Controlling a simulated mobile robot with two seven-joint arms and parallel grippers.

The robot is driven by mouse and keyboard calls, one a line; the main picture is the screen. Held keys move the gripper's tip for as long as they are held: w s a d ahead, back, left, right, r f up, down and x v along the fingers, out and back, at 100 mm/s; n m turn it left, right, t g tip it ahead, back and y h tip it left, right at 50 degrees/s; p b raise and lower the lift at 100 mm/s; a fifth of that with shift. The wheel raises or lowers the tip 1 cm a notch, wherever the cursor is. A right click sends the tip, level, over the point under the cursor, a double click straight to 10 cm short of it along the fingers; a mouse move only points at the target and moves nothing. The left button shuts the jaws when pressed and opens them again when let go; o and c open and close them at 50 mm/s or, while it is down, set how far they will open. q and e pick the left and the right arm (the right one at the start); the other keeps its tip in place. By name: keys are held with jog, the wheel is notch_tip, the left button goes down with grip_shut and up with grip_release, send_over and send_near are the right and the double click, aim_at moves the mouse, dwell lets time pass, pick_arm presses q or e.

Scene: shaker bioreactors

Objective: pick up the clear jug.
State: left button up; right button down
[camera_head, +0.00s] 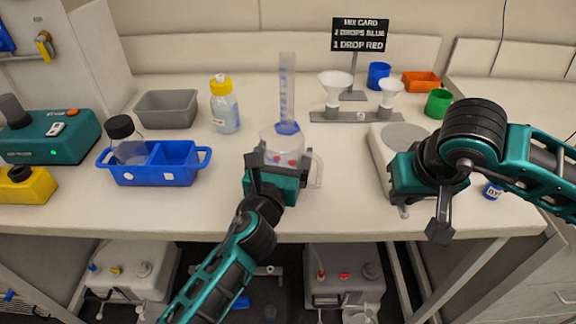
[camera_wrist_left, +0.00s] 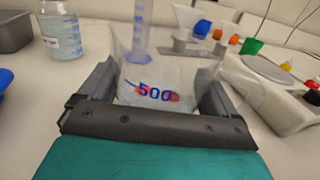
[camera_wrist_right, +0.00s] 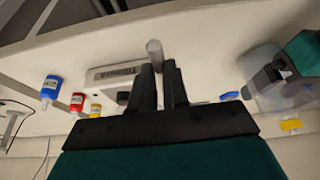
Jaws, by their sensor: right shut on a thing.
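The clear jug (camera_head: 287,150) stands upright on the bench near its front edge, with its handle (camera_head: 318,170) to the right. In the left wrist view the jug (camera_wrist_left: 155,85) shows a blue "500" mark and red patches. My left gripper (camera_head: 277,165) is at the jug's near side. Its fingers are spread apart, one on each side of the jug; contact is not clear. My right gripper (camera_wrist_right: 160,75) is by the balance, its fingers close together on a small grey cylinder (camera_wrist_right: 154,50). The jug shows at the right edge of the right wrist view (camera_wrist_right: 278,98).
A graduated cylinder (camera_head: 287,85) stands just behind the jug. A funnel stand (camera_head: 352,117) is behind right, the balance (camera_head: 384,157) to the right. A blue caddy (camera_head: 188,165) and a yellow-capped bottle (camera_head: 225,108) are on the left. Bare bench lies between caddy and jug.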

pick_arm(q)
jog(key=c, duration=0.8)
notch_tip(320, 180, up, 10)
jog(key=shift+r, duration=0.1)
jog(key=shift+c, duration=0.2)
jog(key=shift+f, duration=0.2)
pick_arm(e)
jog(key=shift+f, duration=0.15)
pick_arm(q)
jog(key=shift+f+b, duration=2.85)
jog(key=shift+f, duration=1.95)
pick_arm(e)
jog(key=shift+f, duration=2.75)
pick_arm(q)
jog(key=o, duration=1)
jog(key=shift+o, duration=0.2)
